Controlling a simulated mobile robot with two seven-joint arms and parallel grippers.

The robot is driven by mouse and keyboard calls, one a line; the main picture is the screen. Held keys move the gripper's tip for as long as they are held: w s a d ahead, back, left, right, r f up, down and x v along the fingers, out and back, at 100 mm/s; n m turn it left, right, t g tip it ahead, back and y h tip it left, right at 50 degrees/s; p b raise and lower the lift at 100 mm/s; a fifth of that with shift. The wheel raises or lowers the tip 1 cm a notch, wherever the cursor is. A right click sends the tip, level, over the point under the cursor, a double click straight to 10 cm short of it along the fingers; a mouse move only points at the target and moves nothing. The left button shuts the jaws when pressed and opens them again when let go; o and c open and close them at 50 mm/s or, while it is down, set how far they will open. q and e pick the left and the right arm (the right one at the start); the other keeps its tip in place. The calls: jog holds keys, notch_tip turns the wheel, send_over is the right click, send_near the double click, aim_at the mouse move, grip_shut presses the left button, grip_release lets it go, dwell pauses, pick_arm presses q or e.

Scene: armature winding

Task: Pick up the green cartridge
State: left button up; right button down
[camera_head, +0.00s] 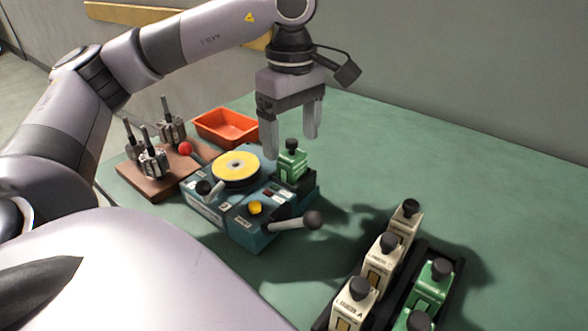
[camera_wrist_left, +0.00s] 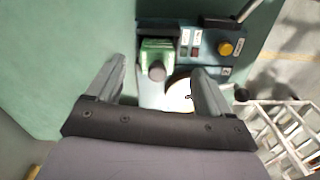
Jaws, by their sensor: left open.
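A green cartridge (camera_head: 292,163) with a black knob on top stands upright at the back right of the blue-grey winding machine (camera_head: 250,237). It also shows in the left wrist view (camera_wrist_left: 157,56), between and beyond the fingers. My left gripper (camera_head: 291,145) is open and empty, pointing down above the machine, with its fingertips close to the cartridge in the head view. In the left wrist view the gripper (camera_wrist_left: 160,85) has its fingers spread apart. Other green cartridges (camera_head: 432,285) stand in the black rack at the lower right. My right gripper is not in view.
The machine carries a yellow disc (camera_head: 236,166), a yellow button (camera_head: 255,208) and a black-knobbed lever (camera_head: 298,222). A red tray (camera_head: 226,127) and a brown board (camera_head: 150,187) with metal armatures stand left. Cream cartridges (camera_head: 380,262) stand in the rack. The green table is clear at right.

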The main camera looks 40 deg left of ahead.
pick_arm(q)
notch_tip(320, 180, down, 4)
jog(key=shift+w+a+r, duration=0.1)
jog(key=shift+a, duration=0.05)
jog(key=c, duration=1.3)
jog(key=shift+r, duration=0.1)
notch_tip(320, 180, up, 10)
jog(key=shift+r+p, duration=0.15)
jog(key=shift+p, duration=0.85)
jog(key=shift+c, duration=0.5)
notch_tip(320, 180, up, 10)
jog(key=p, duration=0.5)
jog(key=shift+f+p, duration=0.2)
jog(key=shift+p, duration=0.1)
